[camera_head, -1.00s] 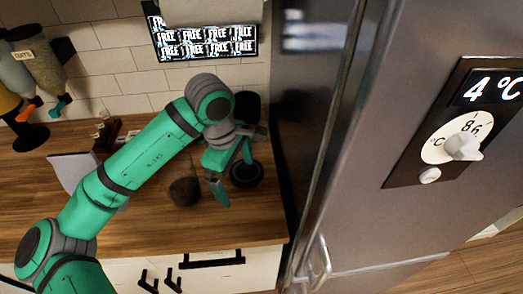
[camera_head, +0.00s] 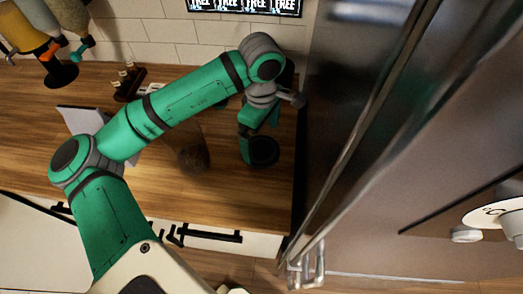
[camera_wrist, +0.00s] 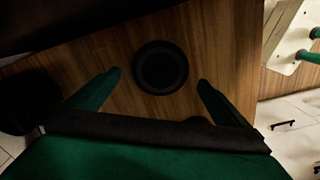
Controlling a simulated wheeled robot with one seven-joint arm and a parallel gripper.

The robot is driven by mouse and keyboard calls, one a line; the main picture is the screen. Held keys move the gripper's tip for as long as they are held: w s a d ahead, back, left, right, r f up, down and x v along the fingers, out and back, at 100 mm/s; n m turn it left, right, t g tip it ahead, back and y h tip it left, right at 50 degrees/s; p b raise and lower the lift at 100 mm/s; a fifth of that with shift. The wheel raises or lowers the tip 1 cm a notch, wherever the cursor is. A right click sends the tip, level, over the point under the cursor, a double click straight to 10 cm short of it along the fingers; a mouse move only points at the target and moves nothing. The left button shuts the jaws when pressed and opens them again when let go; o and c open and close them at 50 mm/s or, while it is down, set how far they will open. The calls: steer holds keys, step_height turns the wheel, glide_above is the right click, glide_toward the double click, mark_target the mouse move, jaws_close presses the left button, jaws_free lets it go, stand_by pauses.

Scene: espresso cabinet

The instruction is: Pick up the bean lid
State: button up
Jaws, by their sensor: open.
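The bean lid, a round black disc (camera_head: 264,151), lies flat on the wooden counter near the refrigerator. It also shows in the wrist view as a dark disc with a raised rim (camera_wrist: 160,67). My gripper (camera_head: 257,140) is open above the counter beside the lid, one green finger at the lid's left edge in the head view. In the wrist view my gripper (camera_wrist: 160,80) has its two fingers spread, one on each side of the lid, with gaps between. Nothing is held. How far the fingertips are above the counter cannot be told.
The steel refrigerator (camera_head: 390,130) rises close on the right. A small wooden rack with bottles (camera_head: 128,82) and dispensers (camera_head: 62,65) stand further left. The front counter is clear.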

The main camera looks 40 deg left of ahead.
mark_target(261, 144)
steer(key=shift+f, duration=2.65)
steer(key=c, duration=1)
